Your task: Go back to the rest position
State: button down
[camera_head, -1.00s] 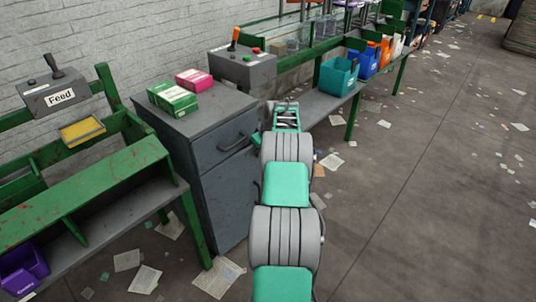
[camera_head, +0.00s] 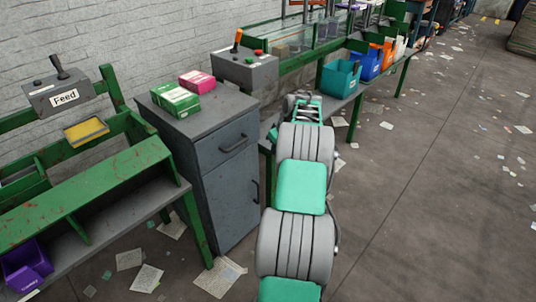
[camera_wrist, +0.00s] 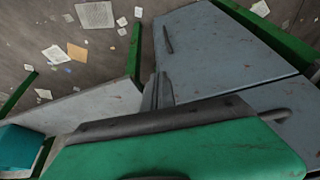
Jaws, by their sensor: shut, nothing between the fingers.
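My gripper (camera_wrist: 157,92) shows in the wrist view with its dark fingers together and nothing between them. It is in the air beside the grey cabinet (camera_wrist: 225,45), whose door and handle fill the right of that view. In the head view my arm reaches forward past the right side of the cabinet (camera_head: 228,195). The fingers cannot be made out in that view.
A green box (camera_head: 174,100) and a pink box (camera_head: 197,81) lie on the cabinet. A lever box (camera_head: 245,68) stands behind it. A teal bin (camera_head: 340,78) sits on the bench at right. The Feed station (camera_head: 62,97) is at left. Papers litter the open floor at right.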

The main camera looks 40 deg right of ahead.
jog(key=a+r+p, duration=1)
jog(key=a+r, duration=1.4)
jog(key=a, duration=0.3)
jog(key=s+a+r+p, duration=0.3)
jog(key=a, duration=0.3)
jog(key=s+a+r+p, duration=0.2)
jog(key=s+a+r, duration=0.1)
jog(key=a, duration=0.3)
jog(key=s+a+n+g+p, duration=0.1)
jog(key=s+a+p, duration=0.3)
jog(key=s+a, duration=0.5)
jog(key=s, duration=0.3)
jog(key=shift+r+p, duration=0.3)
jog(key=shift+p, duration=0.1)
